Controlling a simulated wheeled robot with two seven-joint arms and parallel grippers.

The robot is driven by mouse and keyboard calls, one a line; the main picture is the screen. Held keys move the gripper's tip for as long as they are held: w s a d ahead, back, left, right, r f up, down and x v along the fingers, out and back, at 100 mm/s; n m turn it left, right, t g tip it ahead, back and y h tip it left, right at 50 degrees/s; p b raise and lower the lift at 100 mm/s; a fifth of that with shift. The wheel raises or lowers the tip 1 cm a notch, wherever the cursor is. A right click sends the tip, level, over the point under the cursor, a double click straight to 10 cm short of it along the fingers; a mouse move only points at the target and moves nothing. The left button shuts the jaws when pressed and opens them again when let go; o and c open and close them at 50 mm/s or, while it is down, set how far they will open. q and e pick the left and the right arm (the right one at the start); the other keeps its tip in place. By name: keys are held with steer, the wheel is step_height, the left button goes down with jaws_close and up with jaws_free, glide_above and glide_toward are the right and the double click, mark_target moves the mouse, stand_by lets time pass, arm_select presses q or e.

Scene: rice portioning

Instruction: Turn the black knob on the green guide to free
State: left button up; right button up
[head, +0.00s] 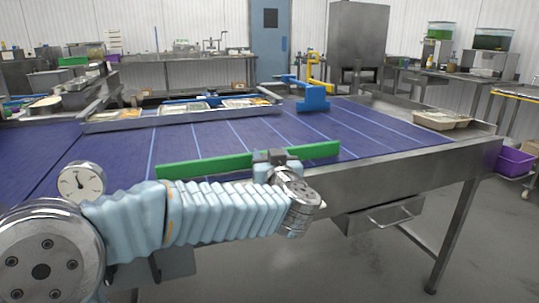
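The green guide (205,166) is a long bar lying across the near side of the blue conveyor belt. My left arm comes in from the left in a pale blue ribbed sleeve, ending in a metal wrist. My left gripper (274,157), dark grey, is at the middle of the green guide and covers part of it. I cannot make out the black knob; the gripper may hide it. The fingertips are not clear, so I cannot tell whether they touch or grip anything. My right gripper is not in view.
The blue belt (380,128) has pale cross lines and is mostly clear beyond the guide. A blue bracket (313,99) stands at its far edge, beside a row of food trays (185,107). A steel frame (400,170) edges the near side. A round gauge (81,183) is at left.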

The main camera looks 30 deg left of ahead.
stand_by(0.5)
arm_select(q)
steer(key=o, duration=1)
